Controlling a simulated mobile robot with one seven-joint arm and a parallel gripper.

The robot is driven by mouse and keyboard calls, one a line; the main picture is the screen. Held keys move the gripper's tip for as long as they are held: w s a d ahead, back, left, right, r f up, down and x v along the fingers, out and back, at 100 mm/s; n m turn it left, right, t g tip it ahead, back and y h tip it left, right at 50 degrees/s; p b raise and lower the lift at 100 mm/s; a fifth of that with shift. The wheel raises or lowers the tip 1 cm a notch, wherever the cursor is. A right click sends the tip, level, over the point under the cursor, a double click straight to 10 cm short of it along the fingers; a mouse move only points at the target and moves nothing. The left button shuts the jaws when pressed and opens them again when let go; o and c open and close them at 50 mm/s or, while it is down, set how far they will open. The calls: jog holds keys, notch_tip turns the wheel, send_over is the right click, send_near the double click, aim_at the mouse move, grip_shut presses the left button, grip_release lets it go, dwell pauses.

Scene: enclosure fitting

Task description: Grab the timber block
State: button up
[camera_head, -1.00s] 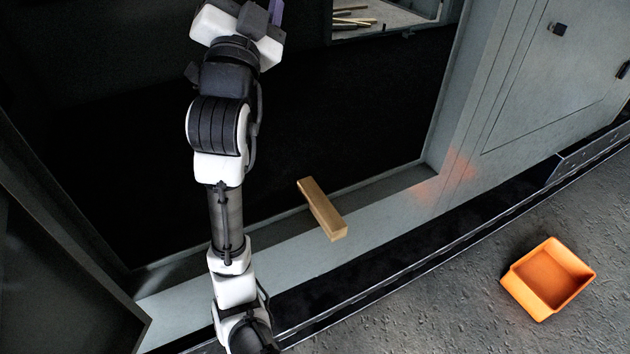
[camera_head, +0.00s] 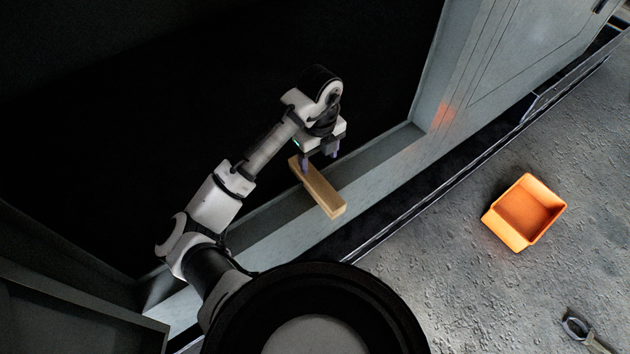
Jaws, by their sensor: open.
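The timber block (camera_head: 325,195) is a light brown, long bar. It lies on the grey sill of the enclosure opening, slanting from upper left to lower right, with its far end over the dark inside edge. My gripper (camera_head: 320,162) points down at the block's far end, its two purple fingers apart. One finger shows over the block's far end and the other to the right of it. I cannot tell whether the fingers touch the block.
An orange open bin (camera_head: 525,212) stands on the rough grey floor at the right. A wrench-like tool (camera_head: 580,328) lies on the floor at lower right. The grey enclosure frame (camera_head: 428,110) rises right of the block. The opening behind is dark.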

aim_at(316, 180)
notch_tip(316, 180, down, 5)
jog(key=shift+r, duration=0.15)
jog(key=shift+s+a+f+p, duration=0.15)
jog(key=shift+f+p, duration=0.45)
jog(key=shift+f, duration=0.75)
jog(key=shift+s+a+f+p, duration=0.15)
jog(key=shift+f+p, duration=0.45)
jog(key=shift+f, duration=0.75)
jog(key=shift+w, duration=0.1)
jog(key=c, duration=1.1)
jog(key=shift+c, duration=0.5)
jog(key=shift+r, duration=0.15)
